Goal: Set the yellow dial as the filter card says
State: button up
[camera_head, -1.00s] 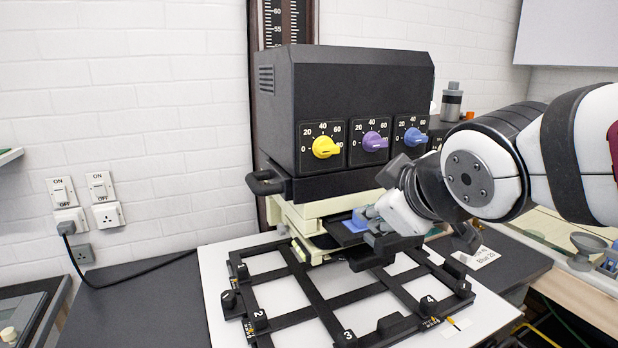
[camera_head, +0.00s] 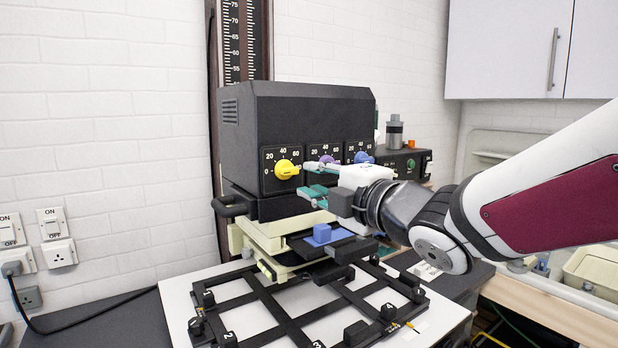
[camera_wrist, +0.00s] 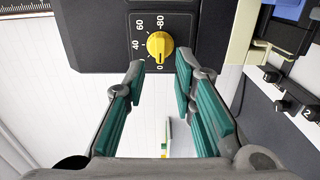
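The yellow dial (camera_head: 287,169) is the left one of three on the dark enlarger head (camera_head: 300,118). In the wrist view the dial (camera_wrist: 159,45) sits just beyond my fingertips. Its bar lies roughly along the line between 0 and 80; which end is the pointer I cannot tell. My gripper (camera_head: 308,180) is open and empty, with green-padded fingers. In the wrist view its fingertips (camera_wrist: 160,72) stand apart on either side of the dial's line, not touching it. The white card (camera_head: 426,271) lies on the dark bench at right; its writing is too small to read now.
A purple dial (camera_head: 327,160) and a blue dial (camera_head: 364,157) are partly behind my gripper. The black easel frame (camera_head: 250,318) spreads over the white baseboard.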

aim_at(292, 172)
jog(key=shift+b+x, duration=0.3)
jog(key=shift+x, duration=2.8)
jog(key=shift+s, duration=0.1)
jog(key=shift+w+a+b, duration=0.15)
jog(key=shift+w+b, duration=0.05)
jog(key=shift+b, duration=0.15)
